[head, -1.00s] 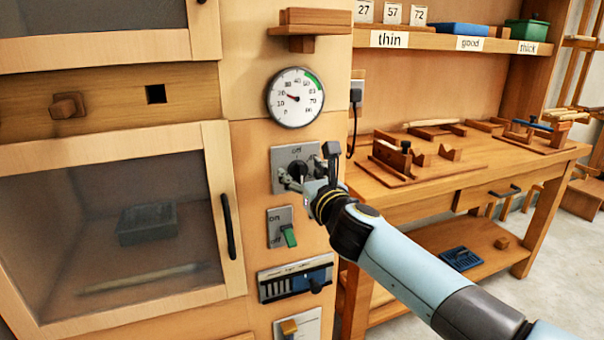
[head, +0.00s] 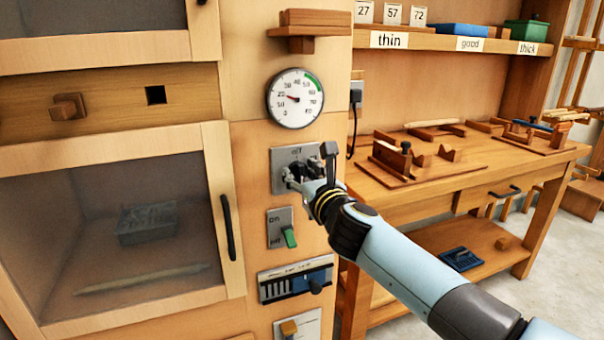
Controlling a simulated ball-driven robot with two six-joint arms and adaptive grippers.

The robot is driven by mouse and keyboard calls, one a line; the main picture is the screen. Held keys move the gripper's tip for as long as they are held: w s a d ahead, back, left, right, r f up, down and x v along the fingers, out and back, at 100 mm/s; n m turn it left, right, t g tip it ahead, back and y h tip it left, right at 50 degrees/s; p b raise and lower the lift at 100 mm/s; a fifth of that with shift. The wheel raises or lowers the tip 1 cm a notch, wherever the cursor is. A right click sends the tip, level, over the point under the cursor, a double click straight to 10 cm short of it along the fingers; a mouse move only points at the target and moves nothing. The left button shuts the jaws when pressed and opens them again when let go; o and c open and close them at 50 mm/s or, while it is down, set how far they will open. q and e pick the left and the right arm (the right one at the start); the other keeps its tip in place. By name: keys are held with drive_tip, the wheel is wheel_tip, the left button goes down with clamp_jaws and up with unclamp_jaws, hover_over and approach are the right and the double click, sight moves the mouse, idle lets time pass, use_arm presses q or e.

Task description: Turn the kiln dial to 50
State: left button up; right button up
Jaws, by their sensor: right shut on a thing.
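The kiln dial is a dark knob on a grey plate (head: 284,156) marked "off" at the top, on the wooden front panel. My right gripper (head: 297,172) is shut on the knob and hides most of it and much of the plate's scale, so I cannot read its setting. Above the plate, a round white gauge (head: 295,98) has its red needle near 20 and a green band at its upper right. My left gripper is not in view.
A green on/off switch (head: 290,237) and a slider panel (head: 296,280) sit below the dial. At left is a glass-fronted door with a black handle (head: 228,227). A wooden workbench (head: 470,185) with jigs stands at right.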

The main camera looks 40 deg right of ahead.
drive_tip(key=n+p, duration=0.2)
drive_tip(key=n, duration=0.2)
drive_tip(key=shift+a+r+n+p, duration=0.1)
drive_tip(key=shift+n+p, duration=0.3)
drive_tip(key=n+p, duration=0.1)
drive_tip(key=n, duration=0.2)
drive_tip(key=shift+a+f+n+p, duration=0.15)
drive_tip(key=shift+n+p, duration=0.5)
drive_tip(key=shift+n, duration=1.15)
drive_tip(key=shift+f, duration=0.1)
drive_tip(key=o, duration=1.1)
drive_tip(key=shift+o, duration=0.2)
